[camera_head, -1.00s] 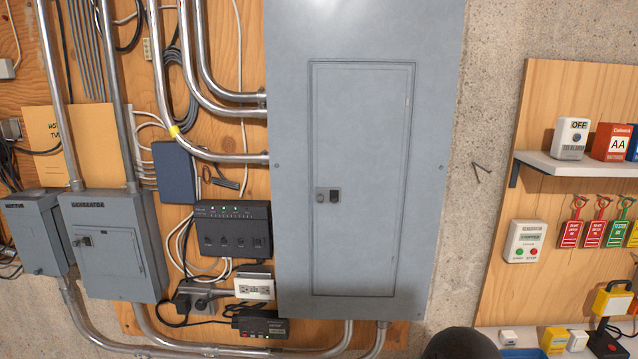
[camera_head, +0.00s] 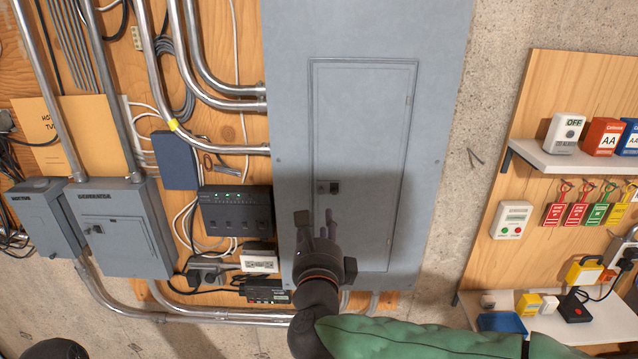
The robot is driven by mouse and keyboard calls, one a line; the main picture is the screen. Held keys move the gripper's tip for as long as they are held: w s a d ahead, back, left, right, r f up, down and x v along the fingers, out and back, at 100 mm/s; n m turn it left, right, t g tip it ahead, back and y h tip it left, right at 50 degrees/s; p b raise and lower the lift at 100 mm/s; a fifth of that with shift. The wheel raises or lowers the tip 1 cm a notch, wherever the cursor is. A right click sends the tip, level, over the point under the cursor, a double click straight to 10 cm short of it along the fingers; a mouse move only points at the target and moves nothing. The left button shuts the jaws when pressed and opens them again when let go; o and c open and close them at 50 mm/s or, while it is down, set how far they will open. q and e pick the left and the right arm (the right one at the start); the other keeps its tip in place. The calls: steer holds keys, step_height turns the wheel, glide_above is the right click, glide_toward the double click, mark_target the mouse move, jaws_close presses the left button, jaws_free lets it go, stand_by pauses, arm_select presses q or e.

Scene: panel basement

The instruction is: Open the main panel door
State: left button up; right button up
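The main panel (camera_head: 285,120) is a tall grey metal box on the wall. Its narrow door (camera_head: 362,120) sits flush in the frame and looks closed. A small dark latch (camera_head: 334,187) sits at the door's left edge, and hinge marks show on the right edge. My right gripper (camera_head: 317,216) points up in front of the panel's lower part, just below the latch. Its two dark fingers are apart with nothing between them. I cannot tell whether it touches the panel. It hides the door's lower left corner. My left gripper is not in view.
At left are the generator box (camera_head: 125,235), a smaller grey box (camera_head: 45,220) and metal conduits. A black module (camera_head: 236,212) and an outlet (camera_head: 258,260) sit close left of the panel. At right is a wooden board with a shelf (camera_head: 575,162) and lockout tags.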

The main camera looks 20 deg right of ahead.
mark_target(321, 193)
steer(key=x, duration=0.3)
steer(key=p+x, duration=0.1)
steer(key=x, duration=0.3)
steer(key=p+x, duration=0.1)
steer(key=x, duration=0.2)
steer(key=shift+w+d+r, duration=0.15)
steer(key=shift+w+r, duration=0.1)
steer(key=shift+w, duration=0.05)
jaws_close()
